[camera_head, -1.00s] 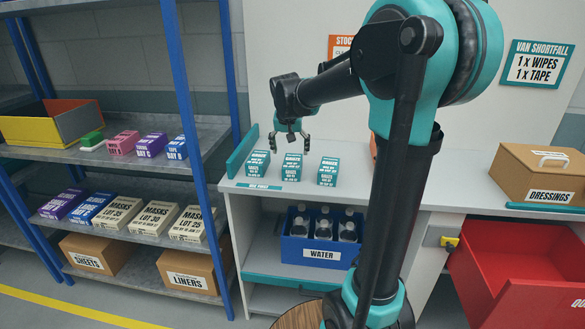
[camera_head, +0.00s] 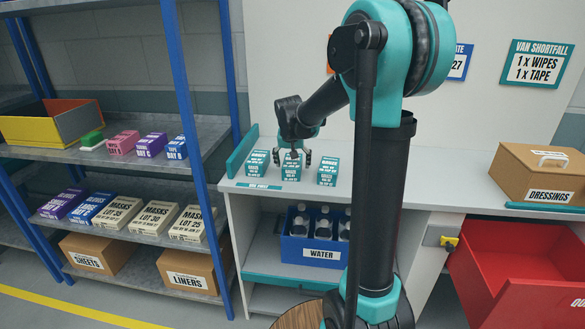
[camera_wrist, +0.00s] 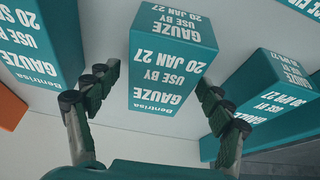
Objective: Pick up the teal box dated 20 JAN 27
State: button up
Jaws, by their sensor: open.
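Three teal gauze boxes stand in a row on the white counter. The middle teal box (camera_head: 291,174) reads 20 JAN 27 in the wrist view (camera_wrist: 172,62). My gripper (camera_head: 293,159) is open right above it in the head view. In the wrist view my gripper (camera_wrist: 155,92) has one finger on each side of the middle box, with gaps visible and nothing held. A second teal box (camera_wrist: 38,40) has a partly cut-off date starting with 20. A third teal box (camera_wrist: 262,95) reads an APR 27 date.
The neighbouring boxes stand close on both sides of the middle one. A teal raised edge (camera_head: 242,150) borders the counter's left end. A blue water crate (camera_head: 312,252) sits on the shelf below. A dressings box (camera_head: 543,170) stands at the right.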

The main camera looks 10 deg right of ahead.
jog(key=shift+f, duration=0.2)
dwell(0.4)
jog(key=c, duration=1.3)
jog(key=shift+c, duration=0.2)
